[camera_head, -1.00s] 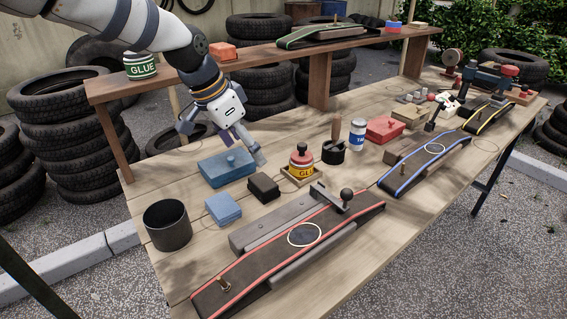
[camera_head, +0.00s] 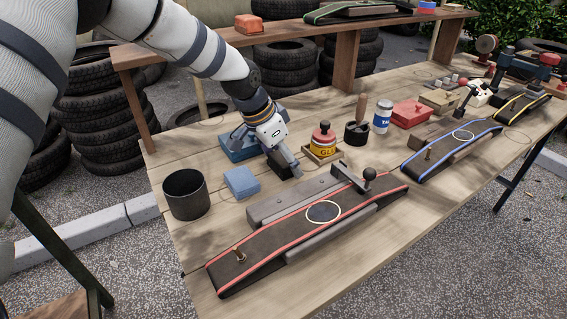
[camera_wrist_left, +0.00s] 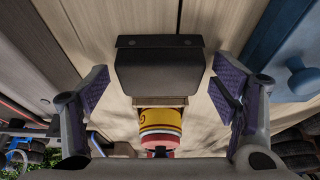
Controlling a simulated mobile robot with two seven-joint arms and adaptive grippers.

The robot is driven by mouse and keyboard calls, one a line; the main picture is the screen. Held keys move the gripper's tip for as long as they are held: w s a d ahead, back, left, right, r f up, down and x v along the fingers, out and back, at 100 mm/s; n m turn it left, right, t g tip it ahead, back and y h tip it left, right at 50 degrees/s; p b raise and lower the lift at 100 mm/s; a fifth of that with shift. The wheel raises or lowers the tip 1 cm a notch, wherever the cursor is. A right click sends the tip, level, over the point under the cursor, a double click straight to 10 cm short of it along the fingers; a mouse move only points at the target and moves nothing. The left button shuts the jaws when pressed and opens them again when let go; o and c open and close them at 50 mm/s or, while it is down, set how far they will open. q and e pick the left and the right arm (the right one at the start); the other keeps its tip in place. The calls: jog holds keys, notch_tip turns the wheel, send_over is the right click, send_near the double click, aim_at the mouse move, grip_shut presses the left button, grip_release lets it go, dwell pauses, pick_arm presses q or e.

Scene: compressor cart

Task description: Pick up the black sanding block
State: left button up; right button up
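The black sanding block (camera_head: 279,166) lies on the wooden bench, between the blue lidded box and the yellow glue pot. My left gripper (camera_head: 267,154) is over it, pointing down, and partly hides it in the head view. In the left wrist view the black sanding block (camera_wrist_left: 160,68) appears between the two spread fingers of my left gripper (camera_wrist_left: 162,90), with a gap on each side. The left gripper is open and holds nothing. My right gripper is not in view.
A blue lidded box (camera_head: 236,150) is close beside the left gripper. A blue block (camera_head: 241,182) and a dark pot (camera_head: 185,194) stand to the left. The glue pot (camera_head: 323,141) is to the right. A red-edged tyre strip (camera_head: 285,232) lies in front.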

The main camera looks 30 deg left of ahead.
pick_arm(q)
jog(key=c, duration=1)
jog(key=shift+r, duration=0.1)
